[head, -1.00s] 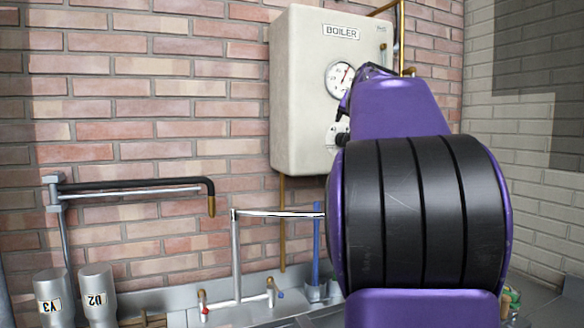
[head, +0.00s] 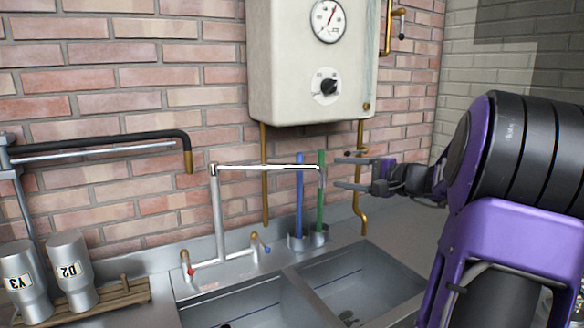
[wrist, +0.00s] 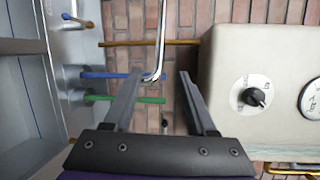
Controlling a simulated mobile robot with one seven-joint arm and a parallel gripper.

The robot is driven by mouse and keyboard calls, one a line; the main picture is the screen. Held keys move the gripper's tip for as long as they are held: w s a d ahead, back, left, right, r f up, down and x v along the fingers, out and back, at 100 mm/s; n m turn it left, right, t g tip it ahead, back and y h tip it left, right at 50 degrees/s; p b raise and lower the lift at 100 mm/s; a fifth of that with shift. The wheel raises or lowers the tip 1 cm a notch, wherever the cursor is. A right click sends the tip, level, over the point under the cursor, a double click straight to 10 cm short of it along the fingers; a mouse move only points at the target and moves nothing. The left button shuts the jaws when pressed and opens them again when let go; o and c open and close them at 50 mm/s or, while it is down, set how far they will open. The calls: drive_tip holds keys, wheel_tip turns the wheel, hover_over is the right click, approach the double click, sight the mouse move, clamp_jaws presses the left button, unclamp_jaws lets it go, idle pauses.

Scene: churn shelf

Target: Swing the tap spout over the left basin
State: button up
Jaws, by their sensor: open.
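The chrome tap spout (head: 268,167) runs level to the right from its upright pipe (head: 218,215). Its bent-down tip is on the right basin's side. The left basin (head: 195,316) and the right basin (head: 400,275) are partly cut off by the picture edge. My gripper (head: 336,172) is open and empty, just right of the spout tip in the head view. In the wrist view the spout (wrist: 162,38) comes down from the top, and its bent tip shows between the fingertips of my gripper (wrist: 160,75). I cannot tell whether they touch.
A cream boiler (head: 308,70) hangs above on the brick wall. Blue (head: 299,200) and green (head: 320,195) sticks stand in cups behind the right basin, close to the spout tip. A black-clad pipe (head: 95,147) and two metal canisters (head: 70,265) are at the left.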

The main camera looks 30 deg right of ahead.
sight(296, 168)
drive_tip(key=p+x, duration=0.1)
drive_tip(key=x, duration=1.6)
drive_tip(key=shift+w+a, duration=0.15)
drive_tip(key=shift+a, duration=0.05)
clamp_jaws()
idle(0.7)
